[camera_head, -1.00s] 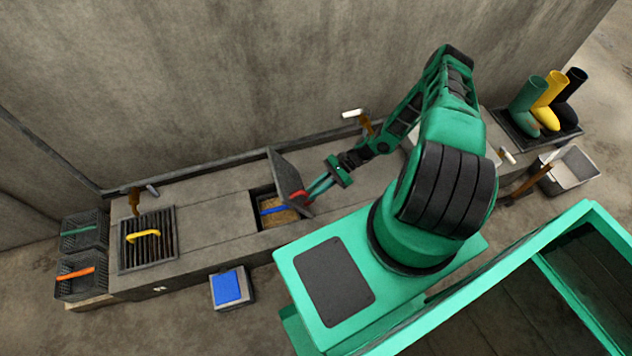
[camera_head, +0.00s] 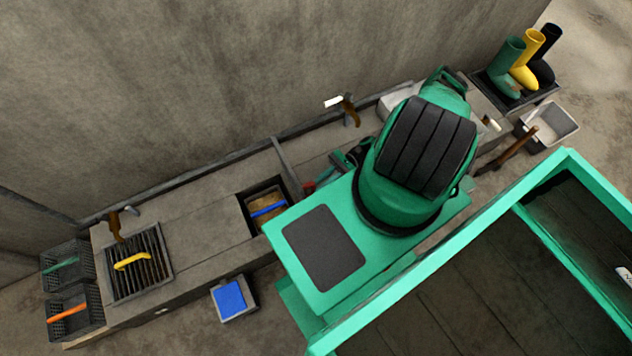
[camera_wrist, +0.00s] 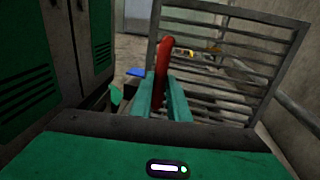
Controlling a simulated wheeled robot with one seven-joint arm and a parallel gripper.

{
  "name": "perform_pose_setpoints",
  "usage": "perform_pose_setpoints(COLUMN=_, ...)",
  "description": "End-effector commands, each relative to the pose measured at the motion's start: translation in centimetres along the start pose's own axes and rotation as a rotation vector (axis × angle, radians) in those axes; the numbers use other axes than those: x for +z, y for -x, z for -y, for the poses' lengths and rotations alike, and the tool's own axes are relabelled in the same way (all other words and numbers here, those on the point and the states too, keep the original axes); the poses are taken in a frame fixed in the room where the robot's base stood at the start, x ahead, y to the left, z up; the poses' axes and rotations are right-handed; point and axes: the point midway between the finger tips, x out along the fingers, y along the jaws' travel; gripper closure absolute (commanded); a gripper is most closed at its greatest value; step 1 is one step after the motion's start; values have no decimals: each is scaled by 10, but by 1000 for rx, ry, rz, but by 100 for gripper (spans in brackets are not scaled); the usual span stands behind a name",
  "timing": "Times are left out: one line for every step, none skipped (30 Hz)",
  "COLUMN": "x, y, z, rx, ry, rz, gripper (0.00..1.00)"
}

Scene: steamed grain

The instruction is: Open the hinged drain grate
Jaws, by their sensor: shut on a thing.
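The hinged drain grate (camera_head: 287,168) stands up steeply beside its opening and shows nearly edge-on in the head view. In the wrist view the grate (camera_wrist: 226,62) is a grey frame with several bars. Its red handle (camera_wrist: 165,52) stands between the green fingers of my gripper (camera_wrist: 166,84), which is shut on it. The handle (camera_head: 309,187) shows small in the head view, where my arm largely hides the gripper. The open drain pit (camera_head: 248,217) holds a sandy-brown filling with a blue handle (camera_head: 268,209) above it.
A second grate (camera_head: 155,272) with a yellow handle lies flat at the left. Two dark baskets (camera_head: 68,258) stand at the far left. A tap (camera_head: 349,110) projects above the bench behind my arm. A blue-topped box (camera_head: 231,298) is on the floor. A wall runs behind.

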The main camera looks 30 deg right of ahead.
Motion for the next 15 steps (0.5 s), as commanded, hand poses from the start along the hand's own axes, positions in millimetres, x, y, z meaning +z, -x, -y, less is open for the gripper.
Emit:
perform_pose_setpoints(x=-2, y=5, z=4, rx=-11, ry=6, rz=-11, gripper=100)
perform_pose_setpoints(x=-2, y=6, z=4, rx=-11, ry=6, rz=-11, gripper=100)
perform_pose_setpoints(x=-2, y=6, z=4, rx=-12, ry=6, rz=-11, gripper=100)
perform_pose_setpoints(x=-2, y=7, z=4, rx=-13, ry=6, rz=-12, gripper=100)
perform_pose_setpoints(x=-2, y=7, z=4, rx=-13, ry=6, rz=-12, gripper=100)
perform_pose_setpoints(x=-2, y=7, z=4, rx=-14, ry=6, rz=-12, gripper=100)
perform_pose_setpoints(x=-2, y=7, z=4, rx=-14, ry=6, rz=-12, gripper=100)
perform_pose_setpoints(x=-2, y=8, z=4, rx=-14, ry=6, rz=-13, gripper=100)
perform_pose_setpoints(x=-2, y=8, z=4, rx=-15, ry=6, rz=-13, gripper=100)
perform_pose_setpoints(x=-2, y=8, z=4, rx=-15, ry=6, rz=-13, gripper=100)
perform_pose_setpoints(x=-2, y=8, z=4, rx=-15, ry=7, rz=-13, gripper=82)
perform_pose_setpoints(x=-2, y=8, z=4, rx=-15, ry=6, rz=-13, gripper=73)
perform_pose_setpoints(x=-2, y=8, z=4, rx=-14, ry=6, rz=-12, gripper=66)
perform_pose_setpoints(x=-2, y=7, z=3, rx=-13, ry=5, rz=-11, gripper=66)
perform_pose_setpoints(x=-2, y=7, z=3, rx=-12, ry=5, rz=-10, gripper=66)
